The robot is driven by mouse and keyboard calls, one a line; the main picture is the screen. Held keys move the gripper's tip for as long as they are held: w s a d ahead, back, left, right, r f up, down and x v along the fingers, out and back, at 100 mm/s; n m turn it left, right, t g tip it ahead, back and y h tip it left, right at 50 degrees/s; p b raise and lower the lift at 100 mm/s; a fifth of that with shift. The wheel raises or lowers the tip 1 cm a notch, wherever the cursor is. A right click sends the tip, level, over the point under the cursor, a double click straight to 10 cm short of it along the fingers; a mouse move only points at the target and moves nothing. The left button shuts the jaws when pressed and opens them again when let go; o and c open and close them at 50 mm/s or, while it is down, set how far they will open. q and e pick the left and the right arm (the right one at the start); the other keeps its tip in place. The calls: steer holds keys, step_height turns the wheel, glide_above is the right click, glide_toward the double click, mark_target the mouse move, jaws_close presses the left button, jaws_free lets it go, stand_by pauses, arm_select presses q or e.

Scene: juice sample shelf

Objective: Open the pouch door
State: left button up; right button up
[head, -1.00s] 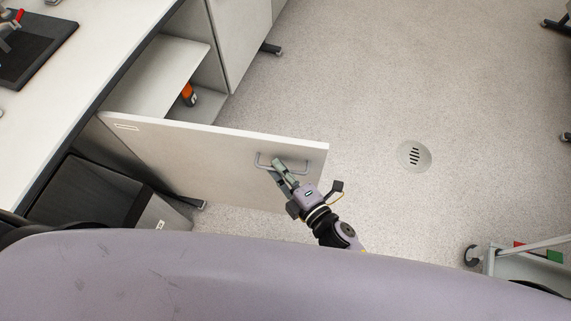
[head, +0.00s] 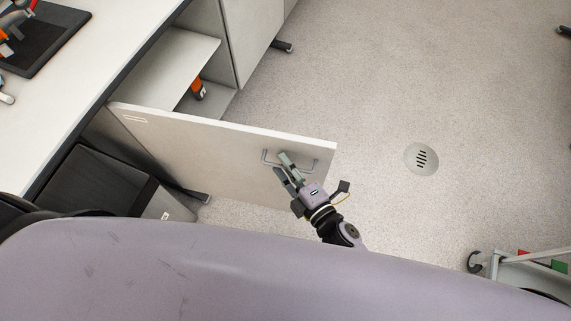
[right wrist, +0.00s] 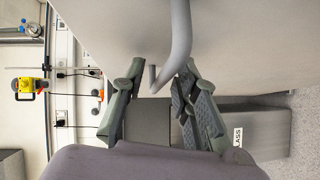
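The pouch door (head: 215,145) is a pale cabinet door, swung wide out from under the counter, with its inside shelf showing. A label on it is too small to read. Its grey bar handle (head: 268,160) is near the free edge; it also shows in the right wrist view (right wrist: 181,35). My right gripper (head: 286,162) is at the handle, on the door's outer face. In the right wrist view my right gripper (right wrist: 160,75) has its fingers apart, with the handle's bent end between or just in front of the tips; contact cannot be told. My left gripper is not in view.
An orange item (head: 197,90) is inside the cabinet. A dark-topped bin (head: 95,185) stands below the counter (head: 75,85). Open floor with a round drain (head: 421,158) lies right of the door. A cart (head: 520,270) is at the lower right.

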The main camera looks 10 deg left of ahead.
steer(key=v, duration=1.2)
steer(key=shift+a, duration=0.1)
